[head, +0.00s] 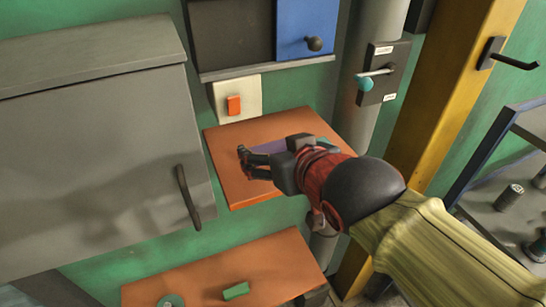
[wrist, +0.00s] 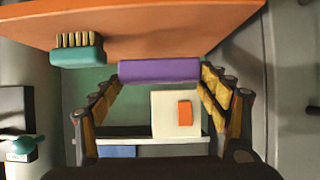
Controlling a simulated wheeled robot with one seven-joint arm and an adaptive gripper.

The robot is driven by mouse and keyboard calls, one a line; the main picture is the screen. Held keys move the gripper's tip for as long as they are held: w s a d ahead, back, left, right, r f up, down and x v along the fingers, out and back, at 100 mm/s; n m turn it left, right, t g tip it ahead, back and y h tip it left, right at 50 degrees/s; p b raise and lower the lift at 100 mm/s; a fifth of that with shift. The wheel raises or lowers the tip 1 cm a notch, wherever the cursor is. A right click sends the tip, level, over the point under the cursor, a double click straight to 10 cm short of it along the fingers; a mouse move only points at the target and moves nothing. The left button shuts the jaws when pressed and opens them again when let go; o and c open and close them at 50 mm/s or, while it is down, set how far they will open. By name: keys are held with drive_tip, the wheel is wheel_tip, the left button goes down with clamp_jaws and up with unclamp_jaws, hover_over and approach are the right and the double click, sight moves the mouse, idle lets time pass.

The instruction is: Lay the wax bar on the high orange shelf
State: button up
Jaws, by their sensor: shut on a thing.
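The wax bar, a purple block (wrist: 159,71), is held between the two fingers of my gripper (wrist: 157,78) in the wrist view. In the head view my gripper (head: 250,161) is over the high orange shelf (head: 228,180), and a purple strip of the bar (head: 264,149) shows behind the fingers. The orange shelf (wrist: 140,22) also fills the top of the wrist view, close to the bar. I cannot tell whether the bar touches it. A teal brush with pale bristles (wrist: 78,53) is at the shelf beside the bar; my gripper mostly hides it in the head view.
A grey cabinet (head: 95,160) with a dark handle stands left of the shelf. A switch plate (head: 246,87) is on the wall behind it. A lower orange shelf (head: 205,275) holds a green block (head: 236,290). A grey pipe and yellow post (head: 440,90) rise at the right.

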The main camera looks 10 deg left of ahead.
drive_tip(key=f, duration=0.1)
drive_tip(key=f+p, duration=0.1)
drive_tip(key=f, duration=0.1)
drive_tip(key=shift+w+a+f, duration=0.1)
drive_tip(key=shift+w+f, duration=0.05)
drive_tip(key=shift+w, duration=0.2)
drive_tip(key=shift+f, duration=0.25)
drive_tip(key=shift+f, duration=0.15)
drive_tip(key=o, duration=1)
drive_tip(key=shift+o, duration=0.2)
